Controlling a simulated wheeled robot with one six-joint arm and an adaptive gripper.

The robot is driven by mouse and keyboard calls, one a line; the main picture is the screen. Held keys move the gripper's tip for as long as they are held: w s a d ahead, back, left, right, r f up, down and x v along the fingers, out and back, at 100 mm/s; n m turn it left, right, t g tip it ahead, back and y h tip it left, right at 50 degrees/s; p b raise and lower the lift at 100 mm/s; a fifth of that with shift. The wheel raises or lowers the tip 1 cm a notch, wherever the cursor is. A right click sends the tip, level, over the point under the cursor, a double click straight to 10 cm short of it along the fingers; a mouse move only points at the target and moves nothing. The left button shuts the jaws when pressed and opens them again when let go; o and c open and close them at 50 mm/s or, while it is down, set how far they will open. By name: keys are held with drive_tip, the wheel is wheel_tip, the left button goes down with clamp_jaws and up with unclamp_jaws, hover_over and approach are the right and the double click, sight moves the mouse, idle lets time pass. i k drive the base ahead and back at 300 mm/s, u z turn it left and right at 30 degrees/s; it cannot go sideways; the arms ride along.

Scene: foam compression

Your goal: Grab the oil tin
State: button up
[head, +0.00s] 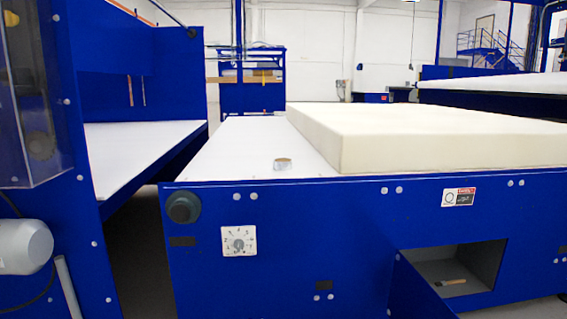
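A small, low, round object (283,164) stands on the white top of the blue machine, near its front edge and left of the foam block. It is beige-grey with a pale top. It may be a tin or a roll of tape; it is too small to tell. I see nothing that is clearly an oil tin. My gripper is not in view.
A thick cream foam block (430,145) covers much of the white machine top (235,160). An open compartment (480,262) in the blue front holds a small brush-like object (452,282); its door hangs open. A dial (239,241) and a dark round knob (183,207) sit at left. A narrow floor gap (138,260) separates the machines.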

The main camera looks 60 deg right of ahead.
sight(282, 164)
drive_tip(key=z, duration=0.65)
drive_tip(key=i, duration=0.95)
drive_tip(key=z, duration=0.8)
